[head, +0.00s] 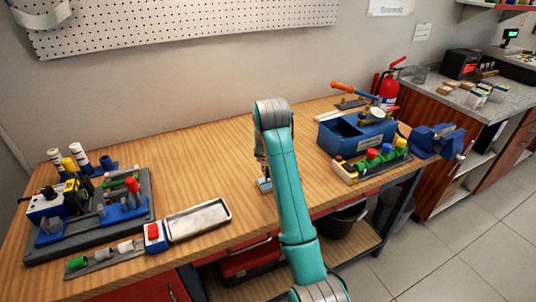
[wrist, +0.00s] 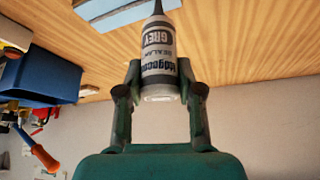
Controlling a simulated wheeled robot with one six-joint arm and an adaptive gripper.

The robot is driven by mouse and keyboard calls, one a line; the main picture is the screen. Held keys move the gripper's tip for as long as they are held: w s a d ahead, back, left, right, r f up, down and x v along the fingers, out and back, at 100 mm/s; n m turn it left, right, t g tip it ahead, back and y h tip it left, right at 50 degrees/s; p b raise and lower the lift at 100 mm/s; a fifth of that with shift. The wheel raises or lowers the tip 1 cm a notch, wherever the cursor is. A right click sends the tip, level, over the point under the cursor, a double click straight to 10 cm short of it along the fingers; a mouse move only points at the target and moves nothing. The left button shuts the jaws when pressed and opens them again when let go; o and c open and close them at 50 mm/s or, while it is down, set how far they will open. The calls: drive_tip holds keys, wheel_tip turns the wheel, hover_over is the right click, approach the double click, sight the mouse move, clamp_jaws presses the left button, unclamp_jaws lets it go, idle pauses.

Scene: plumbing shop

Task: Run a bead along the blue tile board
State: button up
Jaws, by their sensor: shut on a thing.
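My gripper (wrist: 160,78) is shut on a sealant tube (wrist: 159,50), a white and grey tube marked GREY with a dark nozzle. In the head view, my arm hides most of the gripper and the tube; a small piece of the blue board (head: 264,185) shows at the arm's left.
Left of my arm are a metal tray (head: 198,221), a red-button box (head: 154,237) and a dark rack (head: 140,225) of tubes and tools. At right are a blue pressure-gauge box (head: 342,143), a valve rack (head: 372,170) and a blue vise (head: 436,139). The bench's middle left is clear.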

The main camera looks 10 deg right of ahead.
drive_tip(key=o, duration=0.3)
drive_tip(key=c, duration=0.3)
drive_tip(key=shift+a, duration=0.15)
drive_tip(key=shift+s+a, duration=0.3)
drive_tip(key=shift+a, duration=0.45)
wheel_tip(320, 180, up, 7)
idle(0.8)
